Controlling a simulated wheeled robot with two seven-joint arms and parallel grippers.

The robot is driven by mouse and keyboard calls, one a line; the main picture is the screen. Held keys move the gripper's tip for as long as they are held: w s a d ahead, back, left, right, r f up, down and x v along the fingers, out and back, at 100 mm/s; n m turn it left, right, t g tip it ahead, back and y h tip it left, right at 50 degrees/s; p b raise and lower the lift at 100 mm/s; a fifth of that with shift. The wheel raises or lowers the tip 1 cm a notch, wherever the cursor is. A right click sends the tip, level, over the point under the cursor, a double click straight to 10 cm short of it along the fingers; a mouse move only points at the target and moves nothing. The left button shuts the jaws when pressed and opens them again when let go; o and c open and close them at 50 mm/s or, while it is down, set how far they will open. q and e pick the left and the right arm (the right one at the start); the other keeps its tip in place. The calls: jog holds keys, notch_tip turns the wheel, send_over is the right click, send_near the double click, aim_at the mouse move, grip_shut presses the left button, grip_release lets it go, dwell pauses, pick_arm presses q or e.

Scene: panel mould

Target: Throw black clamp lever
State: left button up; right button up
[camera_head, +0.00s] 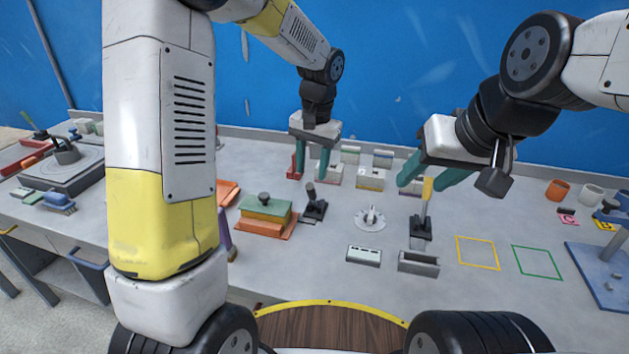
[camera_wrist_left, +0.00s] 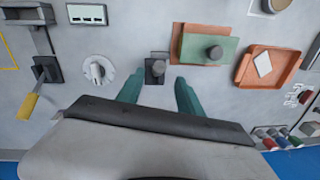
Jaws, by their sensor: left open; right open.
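The black clamp lever (camera_head: 312,208) stands on the bench just right of the green-and-orange mould block, with its dark handle upright. It also shows in the left wrist view (camera_wrist_left: 156,70), between and slightly beyond my left fingertips. My left gripper (camera_head: 312,174) is open and empty, pointing down above and a little behind the lever; its teal fingers also show in the left wrist view (camera_wrist_left: 158,84). I see no contact with the lever. My right gripper (camera_head: 428,180) is open and empty, near the top of a second lever with a yellow handle (camera_head: 427,190).
The mould block (camera_head: 265,208) stands left of the clamp lever and a white dial (camera_head: 370,219) stands right of it. A display box (camera_head: 363,256) and a grey bin (camera_head: 418,265) are nearer the front. Yellow (camera_head: 478,238) and green outlines mark bare bench at right.

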aim_at(311, 198)
pick_arm(q)
jog(key=shift+w+d+f, duration=0.1)
jog(key=shift+w+f, duration=0.15)
jog(key=shift+f, duration=0.5)
jog(key=f, duration=0.7)
jog(key=shift+w+a, duration=0.1)
jog(key=shift+a, duration=0.15)
jog(key=shift+r, duration=0.1)
grip_shut()
dwell(0.4)
